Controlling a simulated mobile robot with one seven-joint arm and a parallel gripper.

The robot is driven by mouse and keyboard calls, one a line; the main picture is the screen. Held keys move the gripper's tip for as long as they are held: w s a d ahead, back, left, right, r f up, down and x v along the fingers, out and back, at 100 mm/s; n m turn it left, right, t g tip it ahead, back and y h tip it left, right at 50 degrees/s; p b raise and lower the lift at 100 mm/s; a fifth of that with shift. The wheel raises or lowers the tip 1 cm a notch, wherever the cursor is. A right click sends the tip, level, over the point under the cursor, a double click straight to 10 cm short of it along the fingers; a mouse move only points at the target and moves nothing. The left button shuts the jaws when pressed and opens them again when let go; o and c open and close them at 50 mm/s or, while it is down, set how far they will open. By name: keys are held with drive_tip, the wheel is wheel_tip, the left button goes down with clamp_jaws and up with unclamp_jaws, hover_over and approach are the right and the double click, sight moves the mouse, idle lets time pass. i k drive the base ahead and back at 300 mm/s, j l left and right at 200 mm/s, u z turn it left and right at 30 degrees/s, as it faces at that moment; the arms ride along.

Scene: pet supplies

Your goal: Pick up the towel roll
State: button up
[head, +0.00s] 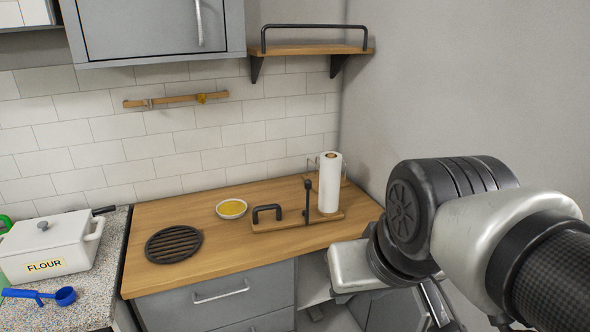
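The towel roll (329,183) is white and stands upright on a wooden holder board (267,224) near the back right corner of the wooden counter (222,262). A thin black post (307,201) rises from the board just left of the roll, and a black handle arch (266,212) stands at the board's left. My gripper (437,304) shows only in part at the lower right, below and to the right of the roll and well apart from it. Its fingertips run toward the bottom edge, so whether it is open or shut is unclear.
A bowl of yellow food (231,208) and a round black trivet (173,244) stand left of the holder. A FLOUR box (46,246) and a blue scoop (40,296) are at far left. A wooden shelf (311,49) hangs above; the right wall is close.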

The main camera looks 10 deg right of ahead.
sight(330, 168)
drive_tip(key=i+j+z, duration=0.1)
drive_tip(key=z, duration=0.4)
drive_tip(key=i+j+z, duration=0.2)
drive_tip(key=z, duration=0.25)
drive_tip(key=i+j+z, duration=0.1)
drive_tip(key=j+z, duration=0.15)
drive_tip(key=z, duration=0.25)
drive_tip(key=i+j+z, duration=0.1)
drive_tip(key=j+z, duration=0.15)
drive_tip(key=i+j+z, duration=0.1)
drive_tip(key=j+z, duration=0.2)
drive_tip(key=j, duration=0.15)
